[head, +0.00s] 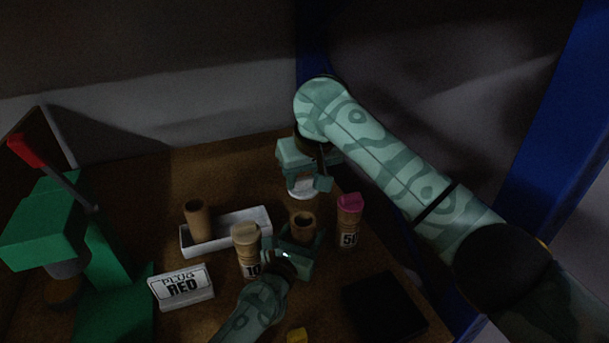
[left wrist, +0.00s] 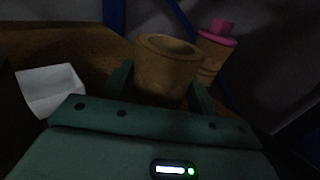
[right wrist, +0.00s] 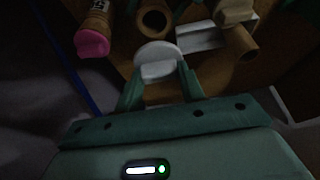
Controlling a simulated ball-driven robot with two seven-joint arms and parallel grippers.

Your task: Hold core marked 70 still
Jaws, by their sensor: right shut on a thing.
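An open brown core (head: 303,226) stands upright on the table. Its number is hidden, so I cannot read a 70. My left gripper (head: 292,252) is around it, one finger on each side. The left wrist view shows the core (left wrist: 165,72) between the fingers, but not clearly whether they press on it. My right gripper (head: 305,180) is shut on a white plug (head: 300,190), held behind and above the core. The plug also shows in the right wrist view (right wrist: 157,62), apart from the open core (right wrist: 153,16).
A core marked 50 with a pink plug (head: 349,221) stands right; a core marked 10 with a tan plug (head: 246,240) stands close left. A white tray (head: 228,232) holds an open core. A "PLUG RED" sign (head: 181,287), green press (head: 45,235) and dark pad (head: 385,305) are around.

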